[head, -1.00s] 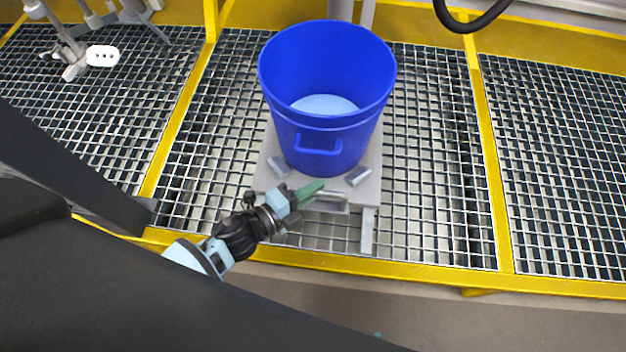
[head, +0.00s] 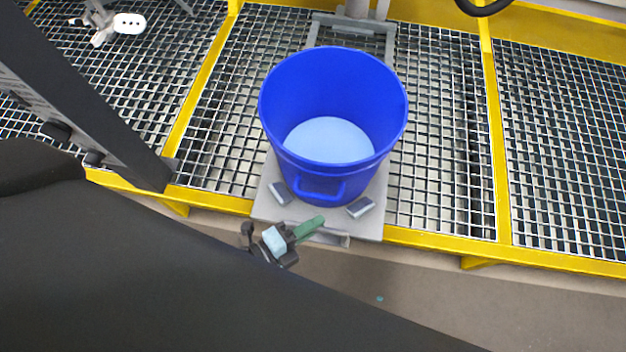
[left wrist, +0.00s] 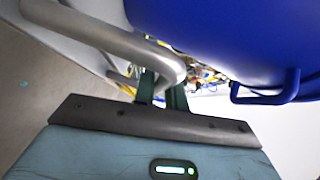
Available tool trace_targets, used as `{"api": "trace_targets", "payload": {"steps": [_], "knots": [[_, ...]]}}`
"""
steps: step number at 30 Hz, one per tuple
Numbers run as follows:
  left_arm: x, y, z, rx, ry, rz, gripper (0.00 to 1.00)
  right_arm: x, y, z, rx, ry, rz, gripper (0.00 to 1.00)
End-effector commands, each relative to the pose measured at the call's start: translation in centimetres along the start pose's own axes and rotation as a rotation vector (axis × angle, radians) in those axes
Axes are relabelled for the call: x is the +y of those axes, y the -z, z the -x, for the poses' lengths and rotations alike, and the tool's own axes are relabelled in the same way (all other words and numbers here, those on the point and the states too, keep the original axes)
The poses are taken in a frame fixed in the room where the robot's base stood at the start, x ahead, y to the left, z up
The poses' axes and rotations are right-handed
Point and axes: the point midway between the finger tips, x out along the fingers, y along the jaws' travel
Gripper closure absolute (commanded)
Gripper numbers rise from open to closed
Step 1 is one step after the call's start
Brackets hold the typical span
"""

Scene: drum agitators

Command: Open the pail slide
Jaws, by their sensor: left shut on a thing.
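The pail slide is a grey plate (head: 374,222) that now overhangs the yellow front edge of the grating. A blue pail (head: 325,178) with a pale inside bottom stands upright on it, its own blue handle facing me. My left gripper (head: 312,226) is at the slide's front and shut on the grey slide handle (head: 334,239). In the left wrist view the bent grey handle bar (left wrist: 110,36) runs to the green fingers of my left gripper (left wrist: 162,92), and the pail (left wrist: 225,35) is close above. The exact grip is partly hidden. My right gripper is not in view.
Two small grey blocks (head: 360,207) sit on the plate before the pail. A grey frame (head: 391,45) shows behind the pail. Yellow beams (head: 450,242) edge the metal grating. The floor (head: 440,300) in front is clear. A black hose hangs at top right.

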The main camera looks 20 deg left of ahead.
Motion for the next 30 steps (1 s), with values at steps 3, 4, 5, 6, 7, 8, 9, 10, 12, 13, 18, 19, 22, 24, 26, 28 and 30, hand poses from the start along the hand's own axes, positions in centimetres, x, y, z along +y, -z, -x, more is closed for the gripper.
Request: {"api": "trace_targets", "payload": {"steps": [3,4,5,6,7,8,9,10,12,13,18,19,22,24,26,28,30], "knots": [[0.0,0.0,0.1,-0.001,0.001,-0.002,1.0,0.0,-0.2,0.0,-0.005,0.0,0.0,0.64],[0.0,0.0,0.1,-0.001,0.001,-0.002,1.0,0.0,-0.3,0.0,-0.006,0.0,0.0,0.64],[0.0,0.0,0.1,-0.001,0.001,-0.002,1.0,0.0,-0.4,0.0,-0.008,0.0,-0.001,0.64],[0.0,0.0,0.1,-0.001,0.001,-0.002,1.0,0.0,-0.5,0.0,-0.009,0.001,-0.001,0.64],[0.0,0.0,0.1,-0.001,0.001,-0.002,1.0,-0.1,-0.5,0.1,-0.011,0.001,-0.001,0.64],[0.0,0.0,0.1,-0.001,0.001,-0.002,1.0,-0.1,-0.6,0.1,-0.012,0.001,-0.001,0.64],[0.0,0.0,0.1,-0.001,0.001,-0.002,1.0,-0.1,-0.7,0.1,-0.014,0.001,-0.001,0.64],[0.0,0.0,0.1,-0.001,0.001,-0.002,1.0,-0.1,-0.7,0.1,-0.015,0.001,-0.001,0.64],[0.0,-0.1,0.1,-0.001,0.001,-0.001,0.8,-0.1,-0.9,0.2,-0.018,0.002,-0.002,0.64],[0.0,0.0,0.1,-0.001,0.001,-0.001,0.76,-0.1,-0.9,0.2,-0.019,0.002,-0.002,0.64],[0.0,0.0,0.0,-0.001,0.001,-0.001,0.66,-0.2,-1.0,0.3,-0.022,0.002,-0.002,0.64],[0.0,0.0,0.0,-0.001,0.001,-0.001,0.66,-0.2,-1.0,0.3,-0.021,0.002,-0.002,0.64],[0.0,0.0,0.0,0.0,0.0,0.0,0.66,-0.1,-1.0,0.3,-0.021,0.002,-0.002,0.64],[0.0,0.0,0.1,-0.001,0.0,0.0,0.66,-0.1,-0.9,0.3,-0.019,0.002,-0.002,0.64],[0.0,0.0,0.5,-0.001,-0.001,0.0,0.66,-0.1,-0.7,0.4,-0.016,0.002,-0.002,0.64],[0.0,0.0,1.2,-0.001,-0.002,0.0,0.66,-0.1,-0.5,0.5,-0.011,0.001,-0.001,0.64],[-0.1,0.0,2.2,-0.001,-0.002,0.001,0.66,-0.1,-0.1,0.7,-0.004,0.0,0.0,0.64]]}}
